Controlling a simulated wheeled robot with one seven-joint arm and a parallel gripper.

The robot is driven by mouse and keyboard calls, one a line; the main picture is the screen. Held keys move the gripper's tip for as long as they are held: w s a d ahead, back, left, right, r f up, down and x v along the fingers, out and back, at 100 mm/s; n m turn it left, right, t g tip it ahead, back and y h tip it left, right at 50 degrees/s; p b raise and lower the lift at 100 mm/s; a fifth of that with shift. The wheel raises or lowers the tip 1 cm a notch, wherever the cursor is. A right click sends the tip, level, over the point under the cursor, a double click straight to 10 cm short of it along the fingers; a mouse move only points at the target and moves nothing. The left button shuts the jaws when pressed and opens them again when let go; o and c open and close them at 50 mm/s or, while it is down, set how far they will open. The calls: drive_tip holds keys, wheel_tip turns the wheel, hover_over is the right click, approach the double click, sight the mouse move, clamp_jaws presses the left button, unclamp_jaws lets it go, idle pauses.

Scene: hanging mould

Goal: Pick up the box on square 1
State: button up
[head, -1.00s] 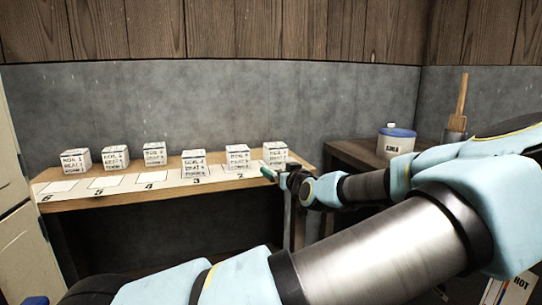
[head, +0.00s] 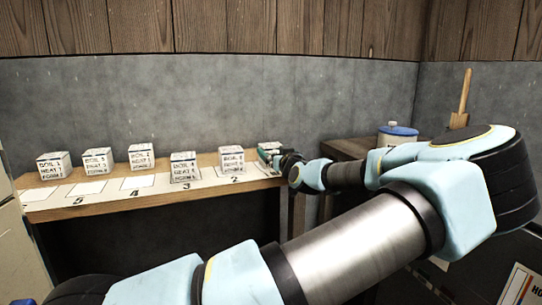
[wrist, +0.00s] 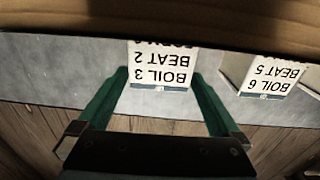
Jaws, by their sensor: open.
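The box at the right end of the row (head: 269,146) is white with a dark top edge, and my gripper partly hides it. Its square and number are hidden in the head view. My gripper (head: 271,156) is at the front of this box, with green fingers. In the wrist view, upside down, a white box reading "BOIL 3 BEAT 2" (wrist: 162,67) shows ahead between the spread fingers of my gripper (wrist: 160,80). The fingers are open and empty. I cannot tell whether they touch the box.
Several similar boxes stand leftward along the wooden shelf (head: 60,206), one of them near square 2 (head: 231,159). Another box, "BOIL 6 BEAT 5" (wrist: 268,80), is right of my fingers in the wrist view. A lidded jar (head: 397,136) stands on the dark side table.

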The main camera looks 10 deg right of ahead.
sight(271, 145)
drive_tip(key=w, duration=0.3)
drive_tip(key=shift+w+a, duration=0.15)
drive_tip(key=shift+w, duration=0.2)
